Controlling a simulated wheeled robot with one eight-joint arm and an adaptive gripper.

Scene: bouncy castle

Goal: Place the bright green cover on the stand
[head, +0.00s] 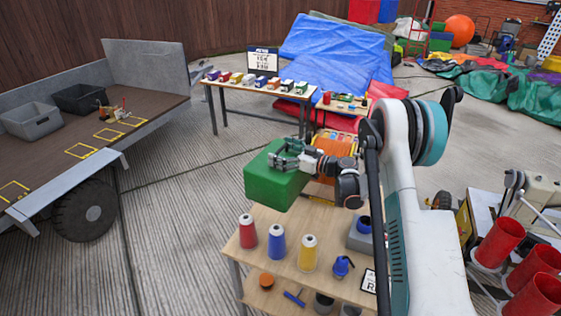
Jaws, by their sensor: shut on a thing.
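A bright green box-shaped cover (272,186) hangs from my gripper (288,160). My gripper is shut on its upper edge, on the right side. The cover is roughly level, over or just beyond the far left end of a light wooden table (272,217). Whether it touches the table I cannot tell. An orange object (338,146) shows behind my wrist, mostly hidden by it. I cannot pick out which thing is the stand; it may be hidden behind the cover or my arm.
Red (247,231), blue (277,242) and yellow (308,253) thread cones stand along the table's front. A grey tray (360,237) is to their right. Another table (230,86) with several small coloured items stands behind. A flatbed trailer (60,150) is left; red cylinders (498,243) are right.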

